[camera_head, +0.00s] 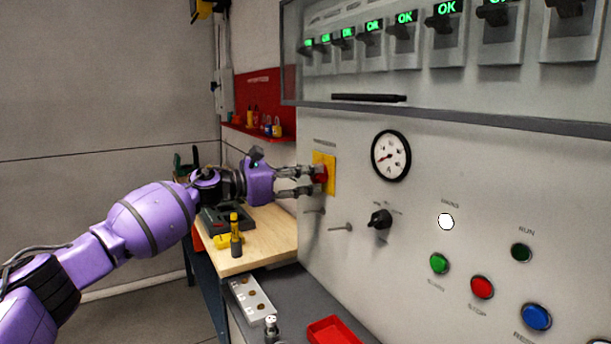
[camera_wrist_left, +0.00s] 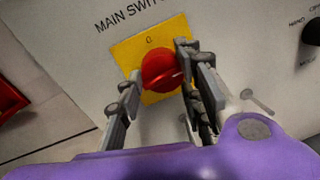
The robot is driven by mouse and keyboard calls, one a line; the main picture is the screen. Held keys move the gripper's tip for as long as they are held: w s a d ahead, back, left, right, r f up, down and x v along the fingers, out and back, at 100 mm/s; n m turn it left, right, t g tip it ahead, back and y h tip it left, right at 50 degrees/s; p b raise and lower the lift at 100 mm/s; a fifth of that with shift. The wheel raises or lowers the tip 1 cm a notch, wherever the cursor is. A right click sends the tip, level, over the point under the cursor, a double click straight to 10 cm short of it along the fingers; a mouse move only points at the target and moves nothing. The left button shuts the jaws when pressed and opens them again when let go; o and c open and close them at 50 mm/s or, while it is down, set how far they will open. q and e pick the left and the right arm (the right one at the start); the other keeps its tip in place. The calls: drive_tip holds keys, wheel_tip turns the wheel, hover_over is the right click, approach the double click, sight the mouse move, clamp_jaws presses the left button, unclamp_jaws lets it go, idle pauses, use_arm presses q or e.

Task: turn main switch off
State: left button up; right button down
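The main switch is a red rotary knob (camera_head: 321,174) on a yellow plate (camera_head: 331,168) on the grey panel. In the left wrist view the knob (camera_wrist_left: 162,69) sits on its yellow plate (camera_wrist_left: 128,52) under the printed "MAIN SWITC" lettering. A light mark runs across the knob's lower right, nearly level. My left gripper (camera_head: 312,179) reaches the panel from the left. Its fingers (camera_wrist_left: 158,63) are apart, one on each side of the knob; contact is not clear. My right gripper is not in view.
A black selector knob (camera_head: 380,218) and a gauge (camera_head: 391,156) are to the right of the switch. Coloured push buttons (camera_head: 482,287) are further right. A wooden bench (camera_head: 262,243) with a yellow-and-black tool (camera_head: 236,240) is below my arm. A red tray (camera_head: 333,331) lies lower.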

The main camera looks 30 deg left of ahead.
use_arm(q)
drive_tip(key=shift+a, duration=0.1)
drive_tip(key=shift+c, duration=1.4)
